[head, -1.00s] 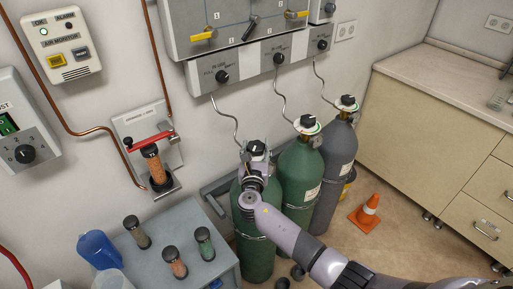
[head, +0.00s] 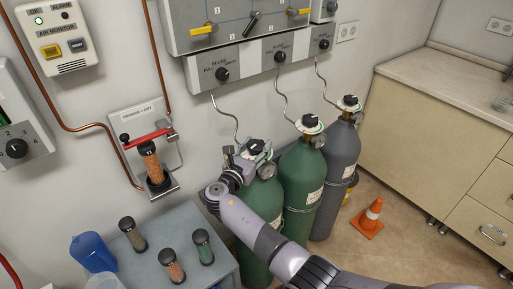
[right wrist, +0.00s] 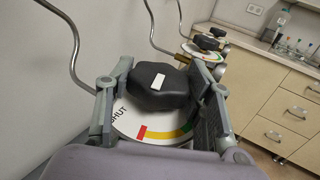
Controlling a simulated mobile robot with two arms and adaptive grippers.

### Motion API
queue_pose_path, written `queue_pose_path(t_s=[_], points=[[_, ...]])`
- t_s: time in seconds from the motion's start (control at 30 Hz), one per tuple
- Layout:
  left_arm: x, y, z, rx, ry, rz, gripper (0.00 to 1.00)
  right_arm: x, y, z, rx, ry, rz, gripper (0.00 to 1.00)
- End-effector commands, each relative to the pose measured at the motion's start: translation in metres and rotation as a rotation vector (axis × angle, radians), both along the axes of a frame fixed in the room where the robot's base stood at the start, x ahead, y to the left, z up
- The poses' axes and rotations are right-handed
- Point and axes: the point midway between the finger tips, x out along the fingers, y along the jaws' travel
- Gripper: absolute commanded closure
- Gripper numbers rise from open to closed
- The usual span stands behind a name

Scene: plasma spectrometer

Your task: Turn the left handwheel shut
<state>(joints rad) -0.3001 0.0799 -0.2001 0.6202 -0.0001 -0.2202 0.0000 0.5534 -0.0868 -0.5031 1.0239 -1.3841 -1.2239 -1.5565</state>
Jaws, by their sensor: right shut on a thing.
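The left handwheel (head: 256,147) is a black lobed knob with a white mark, on top of the left green cylinder (head: 262,205). My right gripper (head: 243,157) is at this handwheel, its arm coming from the lower right. In the right wrist view, the handwheel (right wrist: 160,86) sits between my two fingers, which are shut on its sides. Under it is a white dial (right wrist: 126,122) with the word SHUT and red, yellow and green bands. The white mark lies on the knob's top; its exact dial reading is unclear. My left gripper is out of view.
A second green cylinder (head: 303,170) and a grey cylinder (head: 341,170) stand close on the right, with their own handwheels. Thin bent pipes rise to the wall panel. A grey table (head: 190,215) with sample tubes is at left. An orange cone (head: 369,218) is on the floor.

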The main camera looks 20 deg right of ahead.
Motion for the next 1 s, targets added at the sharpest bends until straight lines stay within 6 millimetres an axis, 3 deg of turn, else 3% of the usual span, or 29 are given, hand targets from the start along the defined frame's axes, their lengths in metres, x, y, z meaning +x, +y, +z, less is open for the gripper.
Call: queue_pose_path(t_s=[0.17,0.2,0.5,0.83,1.0], points=[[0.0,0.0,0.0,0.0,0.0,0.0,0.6,-0.001,-0.002,-0.001,0.001,0.002,-0.005,0.8],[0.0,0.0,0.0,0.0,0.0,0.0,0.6,-0.001,-0.002,-0.001,0.001,0.002,-0.005,0.51],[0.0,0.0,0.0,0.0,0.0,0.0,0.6,0.0,-0.001,0.0,0.0,0.001,-0.002,0.31],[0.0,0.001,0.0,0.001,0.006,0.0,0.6,-0.002,0.001,0.0,0.001,0.001,0.0,0.31],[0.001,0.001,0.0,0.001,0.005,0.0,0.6,-0.019,0.017,-0.001,0.003,0.002,0.002,0.31]])
